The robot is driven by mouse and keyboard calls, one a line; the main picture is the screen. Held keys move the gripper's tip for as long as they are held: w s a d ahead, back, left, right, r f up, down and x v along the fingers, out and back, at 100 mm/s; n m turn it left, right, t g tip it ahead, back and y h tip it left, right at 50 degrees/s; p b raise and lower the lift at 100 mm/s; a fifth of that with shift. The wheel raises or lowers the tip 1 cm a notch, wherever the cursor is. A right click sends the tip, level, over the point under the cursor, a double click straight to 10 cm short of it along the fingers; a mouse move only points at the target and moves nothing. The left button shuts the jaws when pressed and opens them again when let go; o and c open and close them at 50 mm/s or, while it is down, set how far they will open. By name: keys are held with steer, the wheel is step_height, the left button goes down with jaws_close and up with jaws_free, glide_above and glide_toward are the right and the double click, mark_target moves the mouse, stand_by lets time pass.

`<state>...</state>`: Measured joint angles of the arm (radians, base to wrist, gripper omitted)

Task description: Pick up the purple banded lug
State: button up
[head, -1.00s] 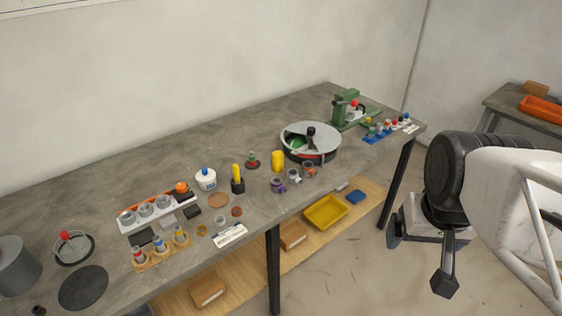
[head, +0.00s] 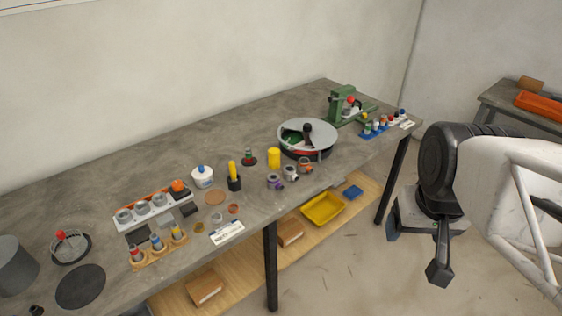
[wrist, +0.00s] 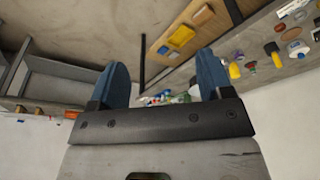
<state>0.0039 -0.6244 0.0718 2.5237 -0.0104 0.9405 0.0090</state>
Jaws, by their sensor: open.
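The purple banded lug (head: 275,181), a small grey piece with a purple band, stands near the front edge of the workbench (head: 120,170) in the head view. Two similar lugs stand to its right, one with a white band (head: 291,173) and one with an orange band (head: 305,165). My gripper (wrist: 163,78) shows in the wrist view with its two blue fingers wide apart and nothing between them. It is well away from the bench.
A yellow cylinder (head: 274,158) stands just behind the purple lug. A round grey-topped device (head: 320,135) stands behind the other lugs. A yellow-handled tool in a black holder (head: 234,178) is to the left. A shelf with a yellow tray (head: 322,208) lies below.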

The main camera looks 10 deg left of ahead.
steer(key=w+a+n, duration=0.2)
steer(key=w, duration=0.5)
steer(key=w+a+n, duration=0.2)
steer(key=w+a, duration=0.1)
steer(key=w, duration=0.3)
steer(key=n+g, duration=0.3)
steer(key=n, duration=0.7)
glide_above(275, 183)
steer(key=w+a, duration=0.2)
step_height(275, 183, down, 21)
steer(key=shift+w+d, duration=0.1)
steer(key=shift+d, duration=0.15)
steer(key=shift+f, duration=1.3)
steer(key=shift+d+f, duration=0.1)
steer(key=shift+f, duration=2.55)
